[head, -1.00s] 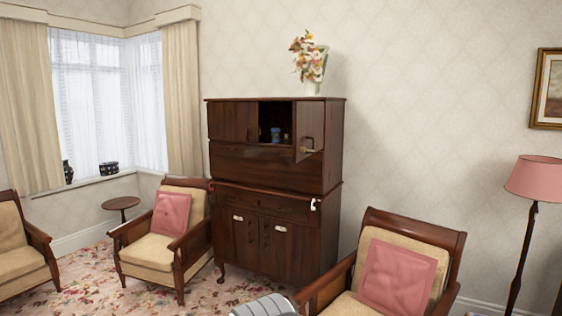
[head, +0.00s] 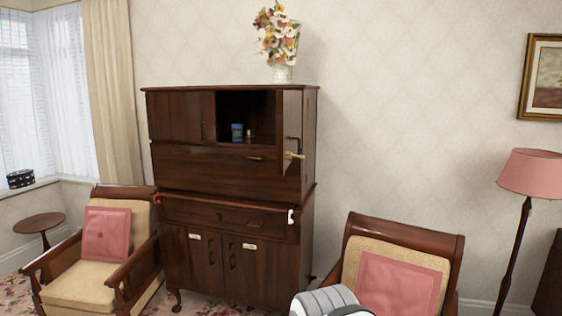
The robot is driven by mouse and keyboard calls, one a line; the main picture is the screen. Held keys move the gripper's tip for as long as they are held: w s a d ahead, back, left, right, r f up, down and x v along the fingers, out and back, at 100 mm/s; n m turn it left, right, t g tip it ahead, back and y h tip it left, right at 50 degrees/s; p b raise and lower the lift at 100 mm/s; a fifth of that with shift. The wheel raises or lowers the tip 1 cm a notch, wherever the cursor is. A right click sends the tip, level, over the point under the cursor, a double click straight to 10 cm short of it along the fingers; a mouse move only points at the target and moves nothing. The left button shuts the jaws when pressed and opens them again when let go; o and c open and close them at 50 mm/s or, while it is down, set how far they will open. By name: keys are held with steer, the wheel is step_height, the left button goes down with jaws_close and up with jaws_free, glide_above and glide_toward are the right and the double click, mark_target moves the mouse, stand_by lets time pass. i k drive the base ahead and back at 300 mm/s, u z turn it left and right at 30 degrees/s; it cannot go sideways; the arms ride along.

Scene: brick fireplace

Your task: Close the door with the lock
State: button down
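A dark brown wooden cabinet (head: 175,165) stands against the wall left of centre. Its upper right door (head: 292,115) stands open, swung out toward the right, and a dark handle and a brass-coloured lock piece (head: 294,155) show on it. The open compartment (head: 262,106) holds a blue tin (head: 237,132) and a small yellowish item (head: 249,134). The upper left door (head: 180,117) is shut. My gripper is not in view; a white and grey part of my own body shows at the bottom edge.
A wooden armchair with a pink cushion (head: 400,284) stands in front, right of the cabinet. Another armchair (head: 88,285) stands at its left. A flower vase (head: 283,73) is on the cabinet top. A pink floor lamp (head: 532,172) stands at the right.

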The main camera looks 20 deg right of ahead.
mark_target(289, 103)
steer(key=z, duration=0.2)
steer(key=i, duration=1.05)
steer(key=u, duration=0.2)
